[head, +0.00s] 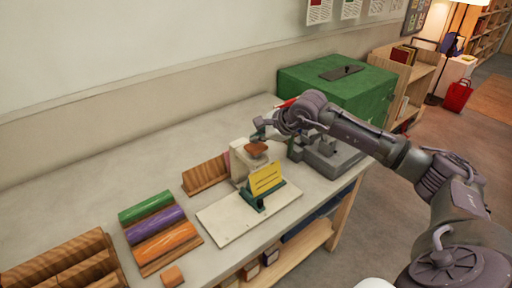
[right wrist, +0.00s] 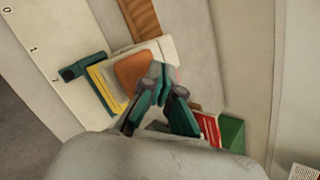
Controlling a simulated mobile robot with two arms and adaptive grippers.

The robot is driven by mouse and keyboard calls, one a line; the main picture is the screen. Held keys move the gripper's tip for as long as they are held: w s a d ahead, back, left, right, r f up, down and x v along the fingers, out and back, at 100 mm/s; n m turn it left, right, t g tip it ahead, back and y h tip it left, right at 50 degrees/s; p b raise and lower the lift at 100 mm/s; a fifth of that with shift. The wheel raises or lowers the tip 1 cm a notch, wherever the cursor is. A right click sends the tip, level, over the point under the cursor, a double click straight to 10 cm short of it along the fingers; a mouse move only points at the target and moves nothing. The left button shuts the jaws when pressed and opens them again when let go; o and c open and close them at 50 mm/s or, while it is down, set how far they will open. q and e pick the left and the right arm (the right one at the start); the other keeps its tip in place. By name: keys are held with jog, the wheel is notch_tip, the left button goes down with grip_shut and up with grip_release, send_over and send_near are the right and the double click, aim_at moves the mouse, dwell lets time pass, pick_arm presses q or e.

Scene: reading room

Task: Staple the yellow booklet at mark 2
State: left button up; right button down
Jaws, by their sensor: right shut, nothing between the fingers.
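The yellow booklet (head: 265,178) stands tilted in a teal holder (head: 256,203) on a pale board (head: 222,222). Behind it is a cream stapler (head: 238,163) with an orange-brown pad (head: 256,149) on top. My right gripper (head: 259,134) is shut and empty, just above the pad. In the right wrist view, my fingertips (right wrist: 158,72) overlap the edge of the pad (right wrist: 137,75); I cannot tell whether they touch it. The yellow booklet (right wrist: 106,88) and teal holder (right wrist: 84,68) lie left of it. My left gripper is not in view.
A green box (head: 340,85) and a grey device (head: 328,155) stand to the right on the table. Green, purple and orange rolls (head: 157,226) and a wooden rack (head: 65,262) are at the left. The back left tabletop (head: 90,180) is clear.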

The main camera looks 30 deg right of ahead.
aim_at(257, 146)
jog(key=shift+s+f+b, duration=0.1)
jog(key=shift+f+b, duration=1.15)
jog(key=shift+f, duration=0.3)
dwell(1.0)
jog(key=shift+r, duration=0.1)
jog(key=shift+r+p, duration=0.7)
jog(key=shift+r, duration=0.95)
jog(key=shift+r, duration=0.15)
jog(key=shift+r+p, duration=1.45)
jog(key=shift+r, duration=1)
